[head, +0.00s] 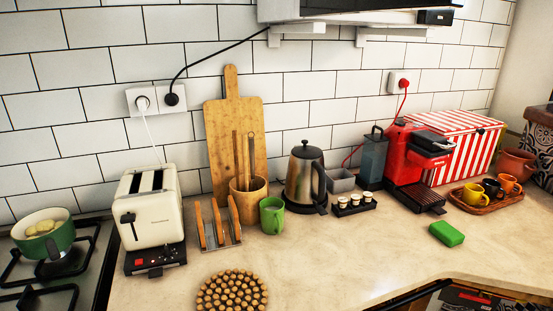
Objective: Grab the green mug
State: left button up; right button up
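A green mug (272,216) stands upright on the beige counter. It is just right of a wooden utensil holder (248,203) and left of a steel kettle (304,180). I cannot clearly make out its handle. Neither of my grippers shows in the head view.
A toast rack (218,226) and a cream toaster (152,212) stand left of the mug. A round cork trivet (232,293) lies in front. A green sponge (446,234), a red coffee machine (412,167) and a tray of cups (487,203) are at right. The front-middle counter (340,255) is clear.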

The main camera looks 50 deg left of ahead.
aim_at(274, 220)
jog(key=u, duration=1.6)
